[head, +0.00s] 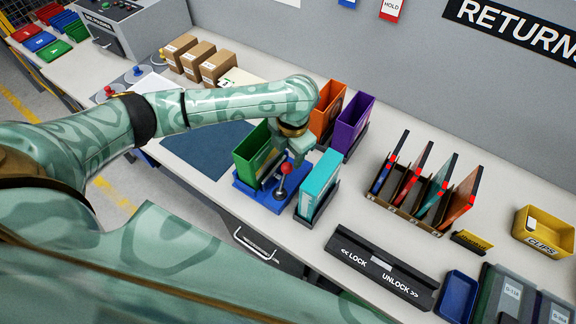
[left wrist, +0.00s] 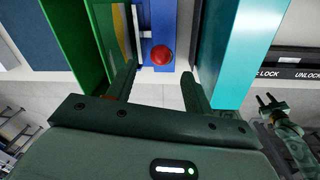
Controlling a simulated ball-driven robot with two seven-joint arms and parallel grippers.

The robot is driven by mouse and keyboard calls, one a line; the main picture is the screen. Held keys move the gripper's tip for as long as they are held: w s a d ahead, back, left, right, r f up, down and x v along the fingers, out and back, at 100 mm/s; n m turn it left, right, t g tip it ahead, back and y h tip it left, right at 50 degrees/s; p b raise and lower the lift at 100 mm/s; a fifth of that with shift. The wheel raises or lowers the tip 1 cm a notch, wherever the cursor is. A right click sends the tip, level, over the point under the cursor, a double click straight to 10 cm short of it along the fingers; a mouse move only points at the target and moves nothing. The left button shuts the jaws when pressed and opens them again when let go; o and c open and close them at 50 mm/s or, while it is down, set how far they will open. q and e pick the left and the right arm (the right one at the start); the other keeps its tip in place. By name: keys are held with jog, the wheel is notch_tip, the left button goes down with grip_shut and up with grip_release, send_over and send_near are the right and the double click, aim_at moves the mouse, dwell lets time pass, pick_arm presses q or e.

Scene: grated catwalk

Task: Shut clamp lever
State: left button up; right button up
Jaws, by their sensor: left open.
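The clamp lever (head: 282,184) has a red ball knob and stands on a blue base (head: 245,193) beside a green holder (head: 252,150). The red knob (left wrist: 161,55) also shows in the left wrist view, just beyond and between the fingertips. My left gripper (left wrist: 158,80) is open and empty over the base, between the green holder and a cyan holder (head: 319,182). In the head view its hand (head: 290,140) partly hides the fingers. I cannot tell if a finger touches the lever. What seems my right gripper (left wrist: 268,101) shows small at the right of the wrist view.
Orange (head: 328,112) and purple (head: 355,125) holders stand close behind the hand. A black lock/unlock sign (head: 380,266) lies at the table front. A brown rack (head: 403,208) with upright panels stands to the right. Free table lies between rack and sign.

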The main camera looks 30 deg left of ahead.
aim_at(287, 164)
pick_arm(q)
jog(key=f, duration=0.2)
jog(key=f+b, duration=0.1)
jog(key=f, duration=0.3)
jog(key=shift+a+f, duration=0.25)
jog(key=shift+a, duration=0.05)
jog(key=c, duration=1)
jog(key=shift+o, duration=0.2)
jog(key=shift+w, duration=0.1)
